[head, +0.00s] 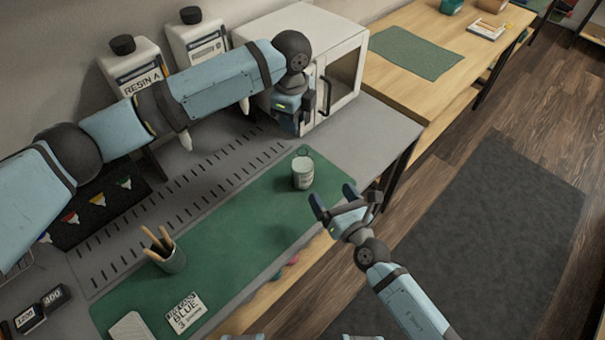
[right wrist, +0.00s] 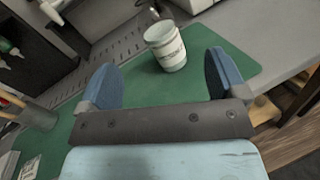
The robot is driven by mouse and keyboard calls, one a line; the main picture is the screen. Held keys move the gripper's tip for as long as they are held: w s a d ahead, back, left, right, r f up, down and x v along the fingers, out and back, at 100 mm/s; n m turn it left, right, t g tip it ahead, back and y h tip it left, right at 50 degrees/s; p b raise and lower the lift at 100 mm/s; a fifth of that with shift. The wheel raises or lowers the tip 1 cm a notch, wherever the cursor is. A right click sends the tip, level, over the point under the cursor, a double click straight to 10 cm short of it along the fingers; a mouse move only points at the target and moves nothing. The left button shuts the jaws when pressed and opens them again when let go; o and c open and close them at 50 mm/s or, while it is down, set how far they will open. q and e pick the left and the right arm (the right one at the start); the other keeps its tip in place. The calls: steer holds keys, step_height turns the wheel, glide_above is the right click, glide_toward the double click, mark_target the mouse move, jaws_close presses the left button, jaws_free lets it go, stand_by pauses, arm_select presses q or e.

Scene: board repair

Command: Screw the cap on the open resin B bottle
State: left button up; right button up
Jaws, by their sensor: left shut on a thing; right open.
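A white bottle labelled RESIN A (head: 133,66) stands at the back left with a black cap (head: 122,45) on it. A second white bottle (head: 196,42) stands beside it; its label is too small to read, and a black cap (head: 190,15) sits on its top. No open bottle is clear to see. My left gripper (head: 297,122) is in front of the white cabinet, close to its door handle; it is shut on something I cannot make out. My right gripper (head: 334,203) is open and empty beside the green mat; its spread fingers show in the right wrist view (right wrist: 160,66).
A holder with wooden sticks (head: 170,258) stands at the mat's left. The white cabinet (head: 295,38) has a dark handle (head: 327,96).

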mark_target(308, 169)
arm_select(q)
steer(key=shift+w+d+f+m, duration=0.15)
steer(key=shift+w+d+m, duration=0.05)
steer(key=shift+d+m, duration=0.8)
arm_select(e)
steer(key=n, duration=0.1)
steer(key=w+a+n, duration=0.1)
steer(key=n, duration=0.1)
steer(key=shift+a+f+y, duration=0.15)
steer(key=shift+f+y, duration=0.05)
steer(key=shift+y, duration=0.1)
steer(key=x, duration=1.2)
steer(key=shift+s+f, duration=0.1)
steer(key=shift+f, duration=0.05)
steer(key=c, duration=1.4)
arm_select(q)
steer(key=shift+f, duration=2.5)
arm_select(e)
steer(key=shift+o, duration=0.2)
